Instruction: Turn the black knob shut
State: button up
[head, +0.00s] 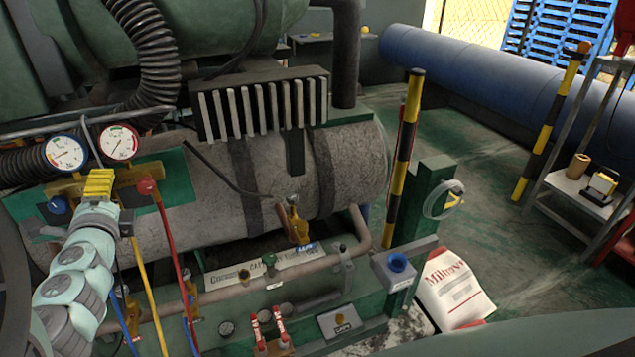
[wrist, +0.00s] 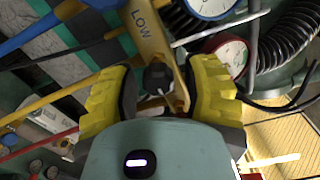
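The black knob (wrist: 158,76) sits on the brass manifold (wrist: 146,32), whose face reads "LOW", in the wrist view. My gripper (wrist: 158,92) is open, with its yellow fingers on either side of the knob. Gaps show between the dark finger pads and the knob, so no contact is visible. In the head view my gripper (head: 98,184) is at the brass manifold (head: 128,177), below the two gauges. The black knob is hidden behind the gripper there. A blue knob (head: 57,205) and a red knob (head: 146,187) flank it.
A blue-marked gauge (head: 66,152) and a red-marked gauge (head: 121,142) stand above the manifold. A yellow hose (head: 149,295) and a red hose (head: 174,250) hang below it. A ribbed black hose (head: 157,65) runs behind. Open floor (head: 500,215) lies at the right.

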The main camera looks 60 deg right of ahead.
jog(key=shift+o, duration=0.6)
jog(key=shift+a, duration=0.1)
jog(key=shift+s+a, duration=0.3)
jog(key=shift+a, duration=0.05)
jog(key=v, duration=1.1)
